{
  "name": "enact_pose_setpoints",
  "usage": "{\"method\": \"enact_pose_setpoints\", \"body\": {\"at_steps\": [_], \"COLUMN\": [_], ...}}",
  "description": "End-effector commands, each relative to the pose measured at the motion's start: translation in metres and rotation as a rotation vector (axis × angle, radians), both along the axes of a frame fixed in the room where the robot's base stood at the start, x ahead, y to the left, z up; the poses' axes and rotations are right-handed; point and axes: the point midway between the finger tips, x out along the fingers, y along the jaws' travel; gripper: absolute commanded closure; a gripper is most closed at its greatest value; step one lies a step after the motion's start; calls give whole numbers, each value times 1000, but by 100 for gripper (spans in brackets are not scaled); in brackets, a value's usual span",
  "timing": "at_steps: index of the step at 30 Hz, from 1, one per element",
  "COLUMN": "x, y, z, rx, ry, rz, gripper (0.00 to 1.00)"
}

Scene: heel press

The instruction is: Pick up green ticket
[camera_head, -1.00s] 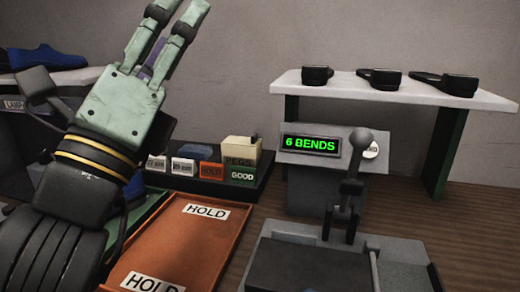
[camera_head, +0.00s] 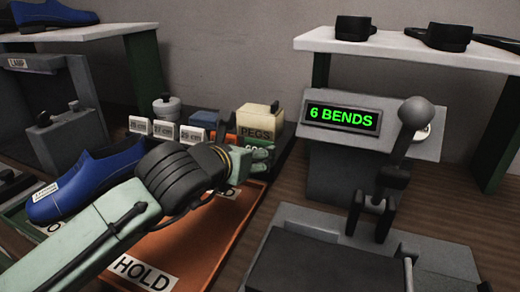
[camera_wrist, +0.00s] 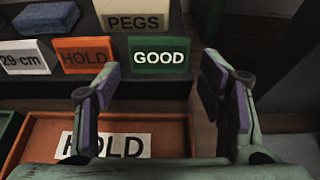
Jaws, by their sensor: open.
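The green ticket marked GOOD (camera_wrist: 159,56) stands upright on the dark rack, in the upper middle of the wrist view. In the head view my gripper covers most of it, and only a bit of its lettering (camera_head: 258,148) shows. My gripper (camera_wrist: 163,90) is open and empty, its two fingers to either side of and nearer than the ticket, not visibly touching it. In the head view my gripper (camera_head: 266,160) is just in front of the rack, above the far end of the orange tray.
Left of the green ticket stands an orange HOLD ticket (camera_wrist: 84,56), then a white 29 cm ticket (camera_wrist: 25,57). A PEGS box (camera_head: 260,118) is behind. The orange tray (camera_head: 185,250) lies below. A lever press (camera_head: 375,190) with a 6 BENDS display stands right; a blue shoe (camera_head: 95,180) left.

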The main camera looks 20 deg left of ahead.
Motion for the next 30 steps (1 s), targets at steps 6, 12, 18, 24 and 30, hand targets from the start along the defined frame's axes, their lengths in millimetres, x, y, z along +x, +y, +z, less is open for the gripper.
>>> {"method": "enact_pose_setpoints", "body": {"at_steps": [6, 12, 18, 24, 30], "x": [28, 49, 51, 51, 50], "y": [-1, -1, -1, -1, -1], "z": [-4, -14, -15, -14, -14], "rx": [2, 1, 0, 0, 0], "ry": [1, -1, -2, -2, -2], "rz": [-3, -3, -1, -1, -1], "gripper": [37, 37, 37, 46, 53]}}
